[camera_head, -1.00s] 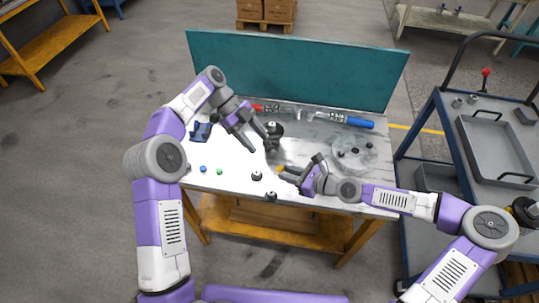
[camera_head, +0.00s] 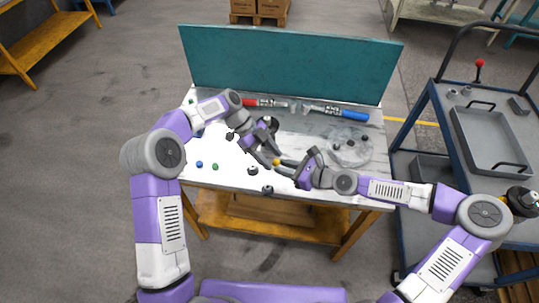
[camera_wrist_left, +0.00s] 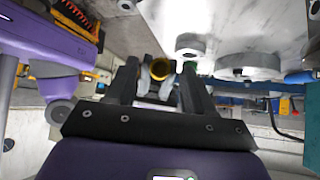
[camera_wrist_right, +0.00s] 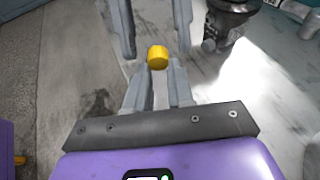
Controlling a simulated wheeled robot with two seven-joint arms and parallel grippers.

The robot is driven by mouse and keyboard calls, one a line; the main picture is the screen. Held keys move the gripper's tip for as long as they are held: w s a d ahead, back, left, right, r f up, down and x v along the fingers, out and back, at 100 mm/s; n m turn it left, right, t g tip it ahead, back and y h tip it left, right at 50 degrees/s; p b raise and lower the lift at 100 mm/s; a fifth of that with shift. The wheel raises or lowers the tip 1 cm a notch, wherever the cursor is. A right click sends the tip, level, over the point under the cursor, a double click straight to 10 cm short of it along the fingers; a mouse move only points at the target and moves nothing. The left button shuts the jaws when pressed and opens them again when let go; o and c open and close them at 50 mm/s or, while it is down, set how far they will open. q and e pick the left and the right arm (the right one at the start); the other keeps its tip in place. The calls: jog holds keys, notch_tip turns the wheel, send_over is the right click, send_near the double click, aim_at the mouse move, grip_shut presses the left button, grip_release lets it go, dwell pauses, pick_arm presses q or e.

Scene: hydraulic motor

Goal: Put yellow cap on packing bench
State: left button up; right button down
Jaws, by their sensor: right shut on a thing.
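The small yellow cap (camera_head: 276,162) is held at the fingertips of my right gripper (camera_head: 283,167), above the white-grey worktable (camera_head: 215,177). In the right wrist view the cap (camera_wrist_right: 157,57) sits between my right fingertips. My left gripper (camera_head: 266,157) is open, and its fingers point at the cap from the left. In the left wrist view the cap (camera_wrist_left: 160,66) shows between the spread left fingers, with a visible gap on each side. I cannot tell which surface is the packing bench; an orange bench (camera_head: 45,50) stands at the far left.
Blue (camera_head: 199,164) and green (camera_head: 215,167) caps and dark fittings (camera_head: 267,189) lie near the table's front. Red- and blue-handled tools (camera_head: 340,112) lie at the back before a teal panel (camera_head: 290,65). A blue cart (camera_head: 440,125) stands right.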

pick_arm(q)
grip_shut()
pick_arm(e)
jog(key=c, duration=0.9)
grip_release()
jog(key=shift+d, duration=0.1)
